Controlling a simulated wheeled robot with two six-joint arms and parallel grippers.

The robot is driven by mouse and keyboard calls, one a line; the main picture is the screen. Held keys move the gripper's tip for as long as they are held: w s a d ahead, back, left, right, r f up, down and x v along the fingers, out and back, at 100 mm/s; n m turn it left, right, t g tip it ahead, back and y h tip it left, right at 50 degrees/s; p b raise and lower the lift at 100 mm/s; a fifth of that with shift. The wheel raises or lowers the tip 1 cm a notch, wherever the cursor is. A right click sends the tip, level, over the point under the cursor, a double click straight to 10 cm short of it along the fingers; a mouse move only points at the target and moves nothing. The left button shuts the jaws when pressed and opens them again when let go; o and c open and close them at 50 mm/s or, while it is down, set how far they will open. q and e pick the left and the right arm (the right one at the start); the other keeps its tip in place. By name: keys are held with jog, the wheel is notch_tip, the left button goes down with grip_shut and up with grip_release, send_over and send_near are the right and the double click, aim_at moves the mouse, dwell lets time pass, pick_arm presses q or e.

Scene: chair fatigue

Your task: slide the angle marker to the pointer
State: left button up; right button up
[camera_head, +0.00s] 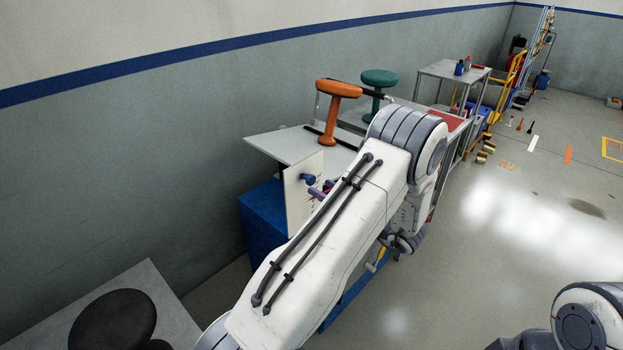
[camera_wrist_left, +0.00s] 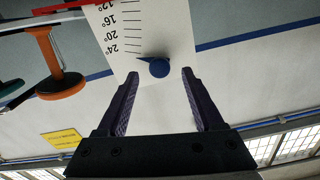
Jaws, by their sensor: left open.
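A white scale board (camera_head: 297,205) stands upright at the table's front end. In the left wrist view the board (camera_wrist_left: 170,25) shows printed marks from 12° to 24°. The angle marker, a round blue knob with a dark pointed tip (camera_wrist_left: 160,68), sits on the board, its tip just past the 24° mark. It also shows as a blue knob in the head view (camera_head: 307,179). A red bar, perhaps the pointer (camera_wrist_left: 70,6), reaches the board near 12°. My left gripper (camera_wrist_left: 160,76) is open, its purple fingers on either side of the knob; contact cannot be told.
The board's table (camera_head: 285,145) carries an orange stool (camera_head: 330,120); a teal stool (camera_head: 379,78) stands behind. A blue cabinet (camera_head: 262,215) is beneath. A grey table with a black seat (camera_head: 112,320) is at lower left.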

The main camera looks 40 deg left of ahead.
aim_at(313, 182)
pick_arm(q)
jog(key=a, duration=0.3)
jog(key=a+p, duration=0.1)
jog(key=a, duration=0.1)
jog(key=shift+w+a, duration=0.15)
jog(key=shift+w, duration=0.1)
grip_shut()
dwell(1.2)
